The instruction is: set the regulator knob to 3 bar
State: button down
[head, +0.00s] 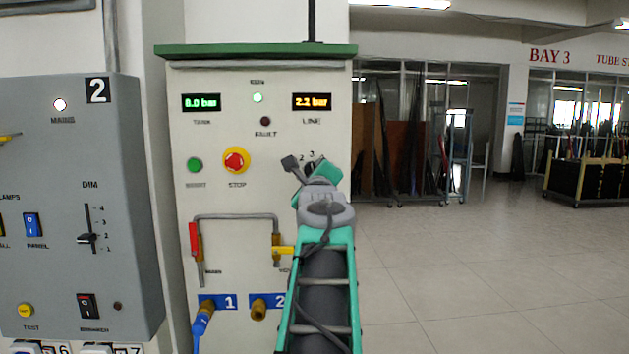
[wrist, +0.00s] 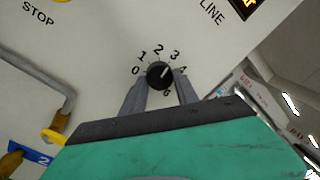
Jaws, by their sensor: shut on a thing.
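The regulator knob (wrist: 157,77) is round and black, on a pale panel with a printed scale around it. Its white mark points up and right, roughly towards the 3; the exact setting is hard to read. My gripper (wrist: 160,83) is shut on the knob, one grey finger on each side. In the head view my gripper (head: 318,172) covers most of the knob, leaving the 2 and 3 showing above. The amber LINE display (head: 311,102) reads 2.2 bar.
The green TANK display (head: 201,103) sits at the panel's upper left. A red STOP button (head: 236,160) and a grey pipe (head: 235,216) with a yellow-handled valve (head: 283,250) are left of my arm. A grey switch box (head: 70,200) stands further left. Open floor lies right.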

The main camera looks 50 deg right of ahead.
jog(key=shift+m, duration=0.7)
jog(key=c, duration=0.9)
grip_release()
jog(key=b+v, duration=0.2)
jog(key=v, duration=0.5)
jog(key=shift+s+a, duration=0.25)
jog(key=shift+a, duration=0.05)
